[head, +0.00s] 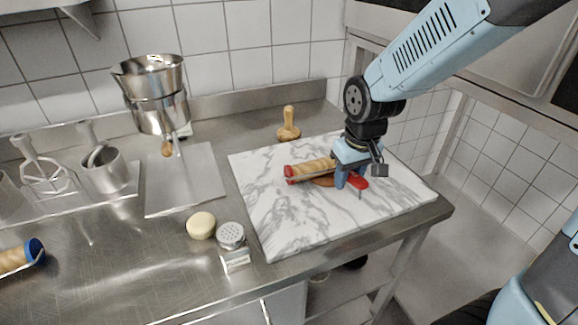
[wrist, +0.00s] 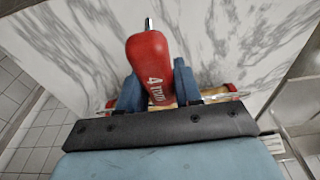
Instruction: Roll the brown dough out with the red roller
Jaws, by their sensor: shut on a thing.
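The red roller (head: 308,169) has a wooden barrel with a red end and a red handle (head: 357,182); it is over the marble board. My gripper (head: 349,178) is shut on the roller's red handle. In the wrist view the red handle (wrist: 150,62), marked with a 4 and small letters, stands between the two blue fingers of my gripper (wrist: 155,88). The brown dough (head: 322,182) shows as a brown edge just below the barrel, on the marble board (head: 290,222). Most of the dough is hidden by the roller and my gripper.
A wooden stamp-like tool (head: 289,126) stands behind the board. A pale dough ball (head: 201,225) and a shaker (head: 231,236) stand left of it. A blue-ended roller (head: 22,256) lies far left. A metal funnel stand (head: 158,95) and trays are at the back left.

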